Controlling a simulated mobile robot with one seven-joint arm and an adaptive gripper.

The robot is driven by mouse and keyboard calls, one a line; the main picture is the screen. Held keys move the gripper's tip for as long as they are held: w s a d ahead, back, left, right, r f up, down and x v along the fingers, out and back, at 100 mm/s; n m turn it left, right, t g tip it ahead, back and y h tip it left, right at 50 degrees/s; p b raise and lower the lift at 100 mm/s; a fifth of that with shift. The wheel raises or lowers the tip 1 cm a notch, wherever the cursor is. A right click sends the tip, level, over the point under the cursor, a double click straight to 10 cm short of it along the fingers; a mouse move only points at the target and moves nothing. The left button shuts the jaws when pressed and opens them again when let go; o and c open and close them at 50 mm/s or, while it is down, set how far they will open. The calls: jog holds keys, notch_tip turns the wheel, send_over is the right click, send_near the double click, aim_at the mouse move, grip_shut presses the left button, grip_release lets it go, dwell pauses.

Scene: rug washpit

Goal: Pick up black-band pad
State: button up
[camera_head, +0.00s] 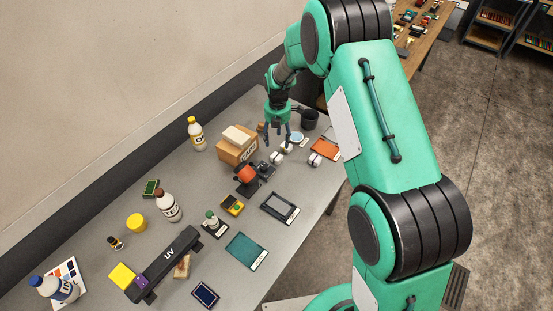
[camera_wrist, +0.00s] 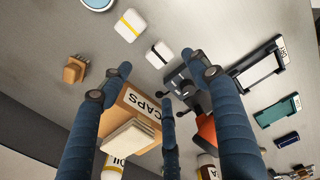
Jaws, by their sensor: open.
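The black-band pad (camera_wrist: 159,54) is a small white pad with a dark band across it. In the wrist view it lies flat on the table, between and beyond my fingertips. In the head view a small white pad (camera_head: 276,157), likely the same one, lies just below my gripper (camera_head: 278,141). A similar white pad with a yellow band (camera_wrist: 130,24) lies close beside it. My gripper is open and empty, with its blue fingers spread above the table and apart from the pads.
A cardboard CAPS box (camera_head: 236,150) with pale blocks on top stands left of my gripper. A black device (camera_head: 263,169) with a red-orange part stands close to the pads. An orange tray (camera_head: 325,149) and dark cup (camera_head: 309,119) are to the right.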

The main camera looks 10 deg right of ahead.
jog(key=shift+r, duration=0.85)
jog(key=shift+a+f+b, duration=0.1)
jog(key=shift+f+b, duration=0.05)
jog(key=shift+b, duration=0.6)
send_over(277, 156)
jog(key=shift+f+b, duration=0.4)
jog(key=shift+f, duration=3.75)
jog(key=shift+f, duration=2.6)
